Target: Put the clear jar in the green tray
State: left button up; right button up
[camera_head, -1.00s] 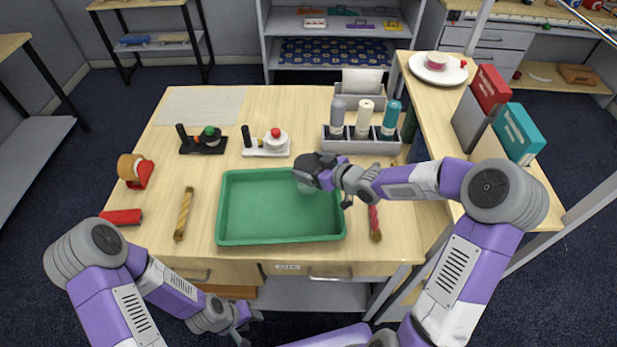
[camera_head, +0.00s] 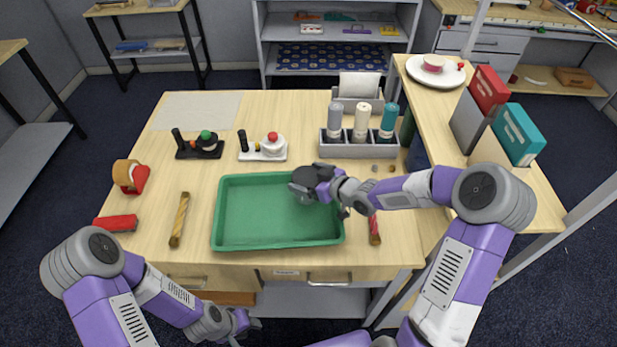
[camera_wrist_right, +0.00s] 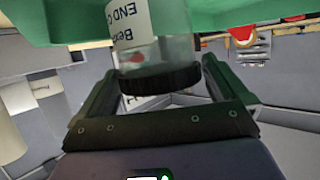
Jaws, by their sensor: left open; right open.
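The green tray (camera_head: 235,242) lies on the table near its front edge. The clear jar (camera_wrist_right: 155,30), with a white label and a dark lid, stands between the spread fingers of my right gripper (camera_wrist_right: 158,78) in the right wrist view, with the tray's green beyond it. In the head view, my right gripper (camera_head: 308,188) is over the tray's right side. It hides most of the jar there; a pale bit of jar (camera_head: 304,199) shows below it. My right gripper is open around the lid; contact cannot be told. My left gripper (camera_head: 243,326) is open and empty, below the table's front edge.
A bottle holder (camera_head: 338,152) stands behind the tray to the right. Two small devices (camera_head: 206,143) (camera_head: 265,148) stand behind it. A tape dispenser (camera_head: 131,178), a red stapler-like thing (camera_head: 116,223) and a twisted yellow stick (camera_head: 180,221) lie left. A red-handled tool (camera_head: 375,231) lies right.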

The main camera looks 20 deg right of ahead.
jog(key=shift+d+r, duration=0.1)
jog(key=shift+r, duration=0.2)
jog(key=p+v, duration=0.3)
jog(key=v, duration=0.8)
jog(key=shift+s+p, duration=0.4)
jog(key=shift+d, duration=0.1)
